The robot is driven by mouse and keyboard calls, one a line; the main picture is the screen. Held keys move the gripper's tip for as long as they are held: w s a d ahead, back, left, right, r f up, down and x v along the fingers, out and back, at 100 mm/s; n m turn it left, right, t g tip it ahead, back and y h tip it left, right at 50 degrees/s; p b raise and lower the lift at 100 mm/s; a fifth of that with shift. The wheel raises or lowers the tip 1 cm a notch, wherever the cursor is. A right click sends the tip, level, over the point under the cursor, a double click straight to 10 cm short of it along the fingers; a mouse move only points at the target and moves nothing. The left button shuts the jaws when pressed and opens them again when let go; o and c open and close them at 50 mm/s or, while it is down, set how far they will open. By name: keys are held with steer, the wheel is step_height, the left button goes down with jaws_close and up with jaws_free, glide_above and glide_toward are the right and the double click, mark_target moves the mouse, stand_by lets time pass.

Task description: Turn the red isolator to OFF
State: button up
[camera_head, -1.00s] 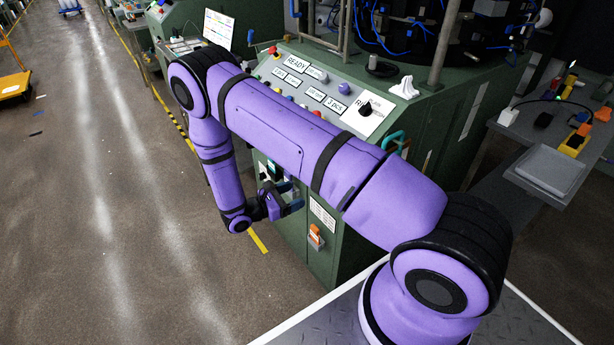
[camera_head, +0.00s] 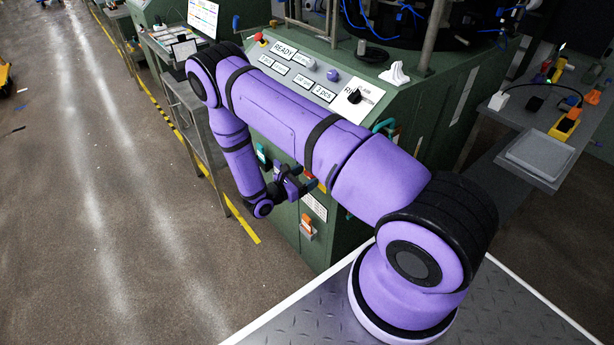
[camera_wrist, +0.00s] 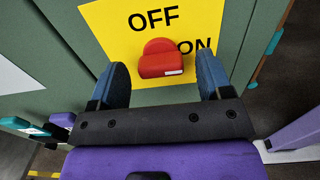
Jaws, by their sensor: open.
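The red isolator handle (camera_wrist: 161,62) sits on a yellow plate (camera_wrist: 112,22) on a green cabinet front in the wrist view. Black OFF lettering is above it; ON is to its right and partly covered by it. The handle's bar lies roughly crosswise, with a small white mark at its right end. My gripper (camera_wrist: 163,72) is open, with one blue finger on each side of the handle and visible space between. I cannot tell how deep the fingers reach. In the head view my gripper (camera_head: 292,186) is low at the cabinet front, and the handle cannot be made out there.
The green machine's sloped panel (camera_head: 303,75) carries labels, buttons and a black knob, behind my arm. An orange item (camera_head: 307,228) hangs low on the cabinet. A grey side table (camera_head: 194,118) stands left of the cabinet. Open floor (camera_head: 110,220) lies further left.

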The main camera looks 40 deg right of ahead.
steer(key=shift+d, duration=0.45)
steer(key=c, duration=0.9)
